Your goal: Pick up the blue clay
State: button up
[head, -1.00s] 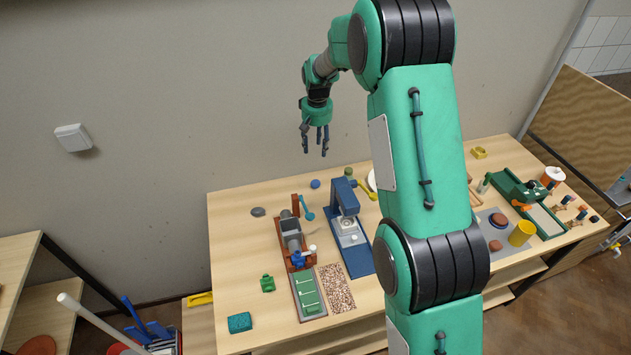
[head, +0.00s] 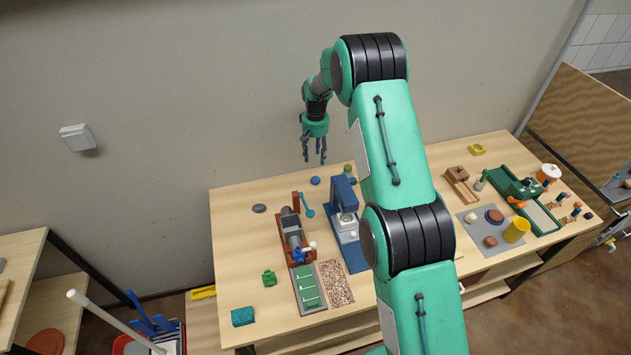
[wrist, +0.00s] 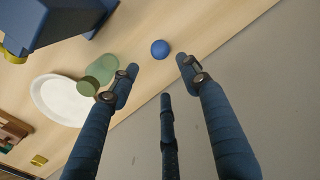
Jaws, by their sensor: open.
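The blue clay (head: 315,181) is a small round ball on the wooden table near its back edge, left of the blue press-like machine. It also shows in the wrist view (wrist: 160,49), beyond my fingertips, roughly between them and apart from them. My gripper (head: 314,158) hangs with its fingers pointing down, above the back edge of the table and near the ball. In the wrist view my gripper (wrist: 155,78) has its blue fingers spread, with nothing between them.
The blue machine (head: 346,215) stands right of the ball. A grey disc (head: 259,208) lies to the left. The wall rises behind the table.

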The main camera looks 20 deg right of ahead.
aim_at(316, 183)
jog(key=shift+f, duration=0.15)
notch_tip(316, 183, down, 14)
jog(key=b, duration=0.4)
jog(key=shift+r, duration=0.25)
jog(key=shift+c, duration=1.4)
jog(key=shift+c, duration=1.3)
jog(key=shift+c, duration=0.2)
